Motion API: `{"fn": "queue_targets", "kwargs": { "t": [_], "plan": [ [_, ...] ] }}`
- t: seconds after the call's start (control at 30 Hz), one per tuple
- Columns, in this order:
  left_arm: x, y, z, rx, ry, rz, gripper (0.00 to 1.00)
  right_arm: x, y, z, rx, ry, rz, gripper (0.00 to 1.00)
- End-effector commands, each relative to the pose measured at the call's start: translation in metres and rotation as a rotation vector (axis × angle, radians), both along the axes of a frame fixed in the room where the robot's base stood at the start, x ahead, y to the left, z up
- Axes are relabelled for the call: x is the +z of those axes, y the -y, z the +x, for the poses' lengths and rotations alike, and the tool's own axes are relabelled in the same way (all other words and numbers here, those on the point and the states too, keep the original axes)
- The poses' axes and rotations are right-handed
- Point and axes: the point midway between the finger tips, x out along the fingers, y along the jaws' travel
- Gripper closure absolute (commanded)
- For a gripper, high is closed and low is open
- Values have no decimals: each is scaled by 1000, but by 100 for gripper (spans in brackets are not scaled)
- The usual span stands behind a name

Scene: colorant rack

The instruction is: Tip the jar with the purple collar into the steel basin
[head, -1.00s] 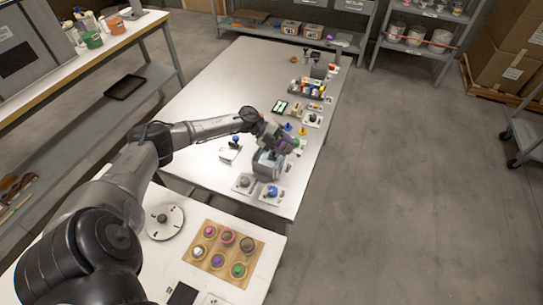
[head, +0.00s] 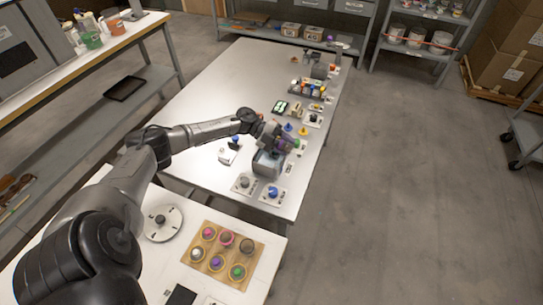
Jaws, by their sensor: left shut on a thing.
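My left gripper (head: 277,140) is at the right side of the long table, shut on a small jar. A purple band shows on this jar (head: 285,144), so it looks like the jar with the purple collar; the gripper hides much of it. The jar is tilted and held just above the far side of the steel basin (head: 266,163). I cannot tell whether anything is leaving the jar. My right gripper is not in view.
Small plates with knobs (head: 272,193) stand in front of the basin. Yellow and blue pieces (head: 303,131) stand close beyond the gripper. A wooden board (head: 246,276) with several colored jars lies on the near table. The long table's left and middle are bare.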

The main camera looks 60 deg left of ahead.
Motion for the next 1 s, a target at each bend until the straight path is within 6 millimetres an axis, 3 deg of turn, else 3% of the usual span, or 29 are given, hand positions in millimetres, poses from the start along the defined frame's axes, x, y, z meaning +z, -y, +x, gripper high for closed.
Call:
{"fn": "queue_targets", "kwargs": {
  "t": [1.0],
  "plan": [
    [9, -5, -3, 1, 62, -83, 83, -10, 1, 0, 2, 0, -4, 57]
  ]
}}
